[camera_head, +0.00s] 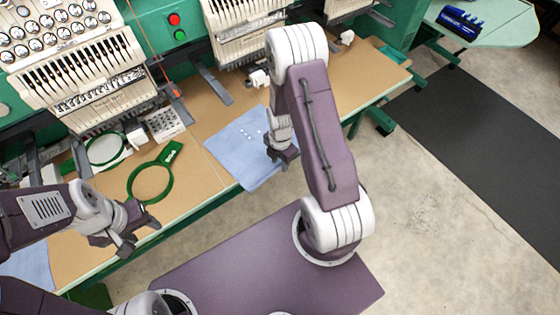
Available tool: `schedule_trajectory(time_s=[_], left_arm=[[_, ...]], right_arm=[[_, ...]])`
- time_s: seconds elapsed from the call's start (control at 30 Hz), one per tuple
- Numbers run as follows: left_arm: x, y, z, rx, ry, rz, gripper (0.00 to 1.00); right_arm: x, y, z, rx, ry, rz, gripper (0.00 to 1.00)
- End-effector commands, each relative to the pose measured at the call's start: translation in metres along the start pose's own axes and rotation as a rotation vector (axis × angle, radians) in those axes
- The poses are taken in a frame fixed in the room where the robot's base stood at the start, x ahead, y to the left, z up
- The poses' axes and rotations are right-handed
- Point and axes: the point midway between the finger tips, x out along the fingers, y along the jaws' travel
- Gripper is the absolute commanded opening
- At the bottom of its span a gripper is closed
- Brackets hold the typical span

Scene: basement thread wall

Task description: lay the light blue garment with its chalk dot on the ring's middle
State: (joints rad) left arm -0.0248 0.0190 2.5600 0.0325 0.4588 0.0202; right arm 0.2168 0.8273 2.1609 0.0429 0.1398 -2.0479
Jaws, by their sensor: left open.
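A light blue garment (228,148) lies on the tan table in the middle of the view, with several small white marks near its centre. Its front part reaches to the table's front edge. I cannot tell which mark is the chalk dot. A green ring with a handle (133,183) lies flat on the table to the left, with bare table inside it. My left gripper (140,229) is open and empty near the table's front edge, below the ring. My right gripper (284,154) is over the garment's right side; its fingers are too small to judge.
Another light blue cloth (30,264) lies at the lower left, partly hidden by my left arm. A second green ring (106,149) is under the left embroidery machine (85,75). A perforated light plate (164,123) lies beside it. The tan table is clear between ring and garment.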

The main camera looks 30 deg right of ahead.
Motion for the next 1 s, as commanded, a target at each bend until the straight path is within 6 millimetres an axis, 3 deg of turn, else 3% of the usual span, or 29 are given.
schedule_trajectory(time_s=[0.27, 0.7, 1.0], left_arm=[[0.001, 0.000, 0.000, 0.000, 0.000, 0.000, 0.49], [0.003, 0.000, 0.000, 0.000, 0.000, 0.000, 0.49], [0.003, 0.000, 0.000, 0.000, 0.000, 0.000, 0.49]], right_arm=[[-0.005, 0.001, 0.000, 0.000, -0.001, 0.001, 0.37], [-0.085, 0.001, 0.000, 0.000, -0.001, 0.002, 0.37], [-0.091, 0.000, 0.000, 0.000, 0.000, -0.001, 0.37]])
